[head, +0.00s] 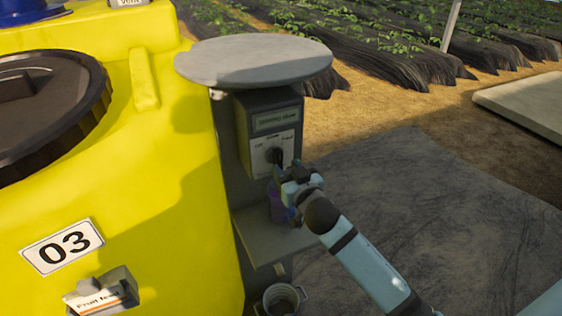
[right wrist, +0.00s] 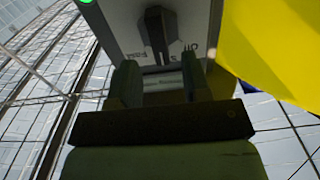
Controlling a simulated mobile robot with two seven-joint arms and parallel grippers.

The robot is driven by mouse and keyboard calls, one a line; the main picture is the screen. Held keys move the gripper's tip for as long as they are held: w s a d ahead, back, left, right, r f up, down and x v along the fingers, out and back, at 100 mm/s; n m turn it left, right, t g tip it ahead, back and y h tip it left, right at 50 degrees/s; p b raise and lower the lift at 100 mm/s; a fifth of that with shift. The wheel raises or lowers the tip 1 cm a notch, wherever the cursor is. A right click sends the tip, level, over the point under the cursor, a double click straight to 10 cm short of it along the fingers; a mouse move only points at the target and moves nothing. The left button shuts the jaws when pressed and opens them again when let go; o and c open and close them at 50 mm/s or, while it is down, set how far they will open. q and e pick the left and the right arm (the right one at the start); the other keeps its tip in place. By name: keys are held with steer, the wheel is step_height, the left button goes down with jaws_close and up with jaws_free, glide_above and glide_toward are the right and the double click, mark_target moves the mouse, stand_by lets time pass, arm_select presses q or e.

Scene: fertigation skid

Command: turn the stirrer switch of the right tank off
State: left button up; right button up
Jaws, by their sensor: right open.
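A grey switch box (head: 268,122) stands beside the yellow tank, with a display strip and a white label plate. Its dark rotary switch (head: 273,156) is partly hidden by my right gripper (head: 287,178). In the right wrist view the black switch knob (right wrist: 158,28) is just beyond my open right fingers (right wrist: 160,78); the gap between them is empty. An upside-down "Off" mark shows on the plate to the knob's lower right there. I cannot tell whether a fingertip touches the knob. The yellow tank (head: 175,200) bears the number 03. My left gripper is not in view.
A round grey cover (head: 253,62) overhangs the box. Below the box a shelf (head: 262,240) carries a purple container (head: 277,208), partly behind my right gripper. A bucket (head: 281,299) stands lower down. Dark ground sheet lies open to the right.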

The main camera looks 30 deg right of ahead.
mark_target(280, 161)
steer(key=shift+w+d, duration=0.15)
steer(key=shift+w, duration=1.8)
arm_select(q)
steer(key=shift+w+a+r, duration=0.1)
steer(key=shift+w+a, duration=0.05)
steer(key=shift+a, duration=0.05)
arm_select(e)
jaws_close()
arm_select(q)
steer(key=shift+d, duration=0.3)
